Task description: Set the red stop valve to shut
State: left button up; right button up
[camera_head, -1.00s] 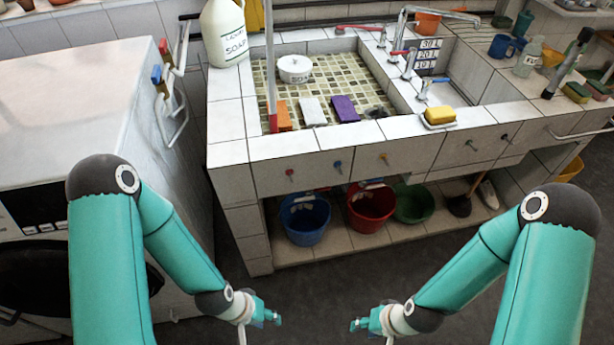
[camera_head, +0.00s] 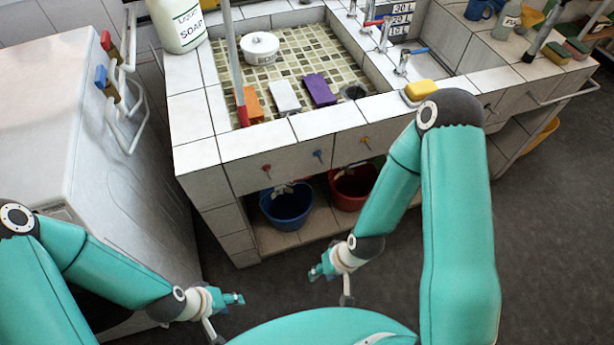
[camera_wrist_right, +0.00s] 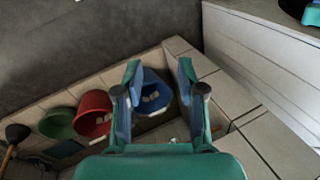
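Two red fittings could be the red stop valve, and I cannot tell which is it. One is a small red handle (camera_head: 266,168) on the tiled sink front, left of a blue one (camera_head: 319,155) and an orange one (camera_head: 365,142). The other is a red handle (camera_head: 105,40) by the white machine's pipes, above a blue handle (camera_head: 101,76). My left gripper (camera_head: 236,299) is low in front of the sink, apart from both; its fingers are too small to read. My right gripper (camera_head: 319,271) is below the sink front; the right wrist view shows it open and empty (camera_wrist_right: 159,88).
A blue bucket (camera_head: 286,207) and a red bucket (camera_head: 350,188) stand on the shelf under the sink. The white machine (camera_head: 95,150) stands at the left. A red-ended pole (camera_head: 233,60) rises from the basin. Dark floor (camera_head: 420,250) is clear in front.

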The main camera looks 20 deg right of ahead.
jog(key=w+d+f+m+t+b, duration=0.2)
jog(key=w+t+b, duration=0.15)
jog(key=w, duration=0.35)
jog(key=w+d+f+m+t+y+b, duration=0.1)
jog(key=w+d+f+m+t+b, duration=0.1)
jog(key=w+b, duration=0.35)
jog(key=w+d+f+m+t+b, duration=0.2)
jog(key=w+f+t, duration=0.1)
jog(key=w, duration=0.5)
jog(key=w+d+m+t+y+b, duration=0.25)
jog(key=d+y+b, duration=0.45)
jog(key=d+b, duration=0.45)
jog(key=shift+n+g, duration=0.25)
jog(key=shift+g, duration=0.05)
jog(key=x, duration=1.1)
jog(key=b+x, duration=0.1)
jog(key=x, duration=0.5)
jog(key=shift+w+d+r, duration=0.15)
jog(key=shift+w+r, duration=0.05)
jog(key=shift+r, duration=0.05)
jog(key=shift+c, duration=0.2)
grip_shut()
